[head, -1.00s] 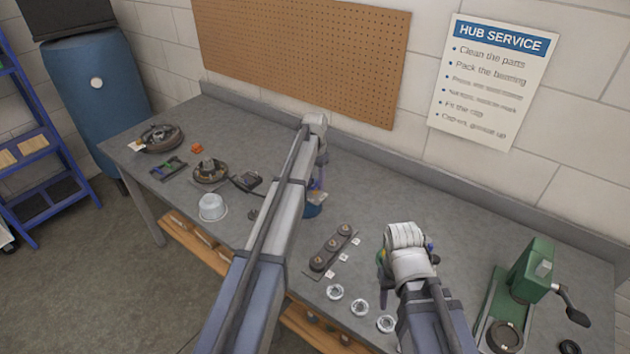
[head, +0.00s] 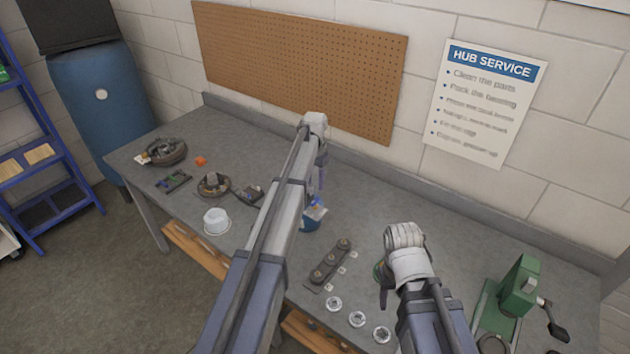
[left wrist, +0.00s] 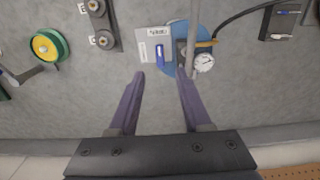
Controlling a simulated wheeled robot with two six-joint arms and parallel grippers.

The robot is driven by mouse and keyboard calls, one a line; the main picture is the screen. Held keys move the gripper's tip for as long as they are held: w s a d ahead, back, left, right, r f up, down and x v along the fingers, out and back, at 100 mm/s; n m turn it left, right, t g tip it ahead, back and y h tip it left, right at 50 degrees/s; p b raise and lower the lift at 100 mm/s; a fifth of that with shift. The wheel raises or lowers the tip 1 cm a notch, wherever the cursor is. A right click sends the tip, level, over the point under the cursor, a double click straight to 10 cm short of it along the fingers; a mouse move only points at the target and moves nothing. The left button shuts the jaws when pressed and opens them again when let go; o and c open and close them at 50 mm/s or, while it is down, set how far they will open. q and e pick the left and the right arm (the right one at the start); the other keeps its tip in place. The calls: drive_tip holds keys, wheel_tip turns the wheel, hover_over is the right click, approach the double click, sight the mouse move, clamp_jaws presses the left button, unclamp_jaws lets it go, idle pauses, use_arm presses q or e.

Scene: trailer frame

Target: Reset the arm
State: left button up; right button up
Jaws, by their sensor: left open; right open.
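My left arm reaches over the grey bench, and its gripper (head: 318,182) points down near the back, partly hidden by the arm. In the left wrist view the left gripper (left wrist: 161,74) has its two purple fingers apart with nothing between them.
A dark strip with several round parts (head: 331,264) and silver rings (head: 357,319) lie between the arms. A green press (head: 519,287) stands at right. A white tub (head: 216,221) and hub parts (head: 214,185) are at left. A pegboard (head: 300,60) hangs behind.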

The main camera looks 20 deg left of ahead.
use_arm(q)
drive_tip(key=s+d+f+b, duration=0.3)
drive_tip(key=s+d, duration=0.3)
drive_tip(key=s, duration=0.6)
drive_tip(key=s+d+f+b, duration=0.3)
drive_tip(key=s+d, duration=0.3)
drive_tip(key=s, duration=0.6)
drive_tip(key=s+d+f+y+b, duration=0.1)
drive_tip(key=s+d+f+b, duration=0.2)
drive_tip(key=s, duration=0.9)
drive_tip(key=d, duration=0.2)
drive_tip(key=shift+s+d, duration=0.25)
drive_tip(key=shift+d, duration=0.15)
